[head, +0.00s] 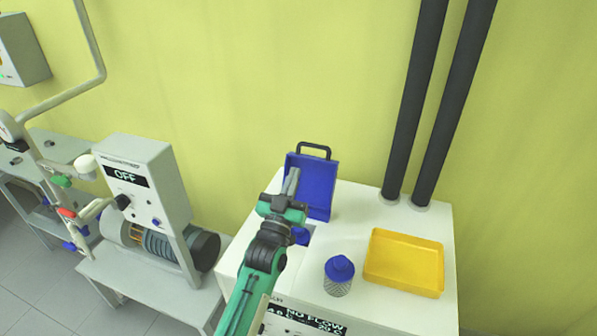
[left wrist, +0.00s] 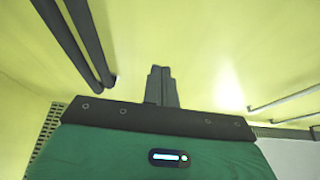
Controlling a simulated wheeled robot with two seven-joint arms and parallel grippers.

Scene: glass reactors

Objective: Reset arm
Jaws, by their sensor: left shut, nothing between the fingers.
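My left arm, green and black, reaches in from the bottom of the head view. Its gripper (head: 291,182) is in front of the blue upright panel with a black handle (head: 318,185), and overlaps it in the picture. I cannot tell whether they touch. In the left wrist view the two grey fingers (left wrist: 161,86) are together, with nothing between them, against the yellow-green wall. My right gripper is in neither view.
A white cabinet (head: 388,311) carries a yellow tray (head: 404,263) and a blue-lidded container (head: 339,275). Two dark vertical pipes (head: 412,100) rise behind them. A control box reading OFF (head: 145,180) and a motor stand at left.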

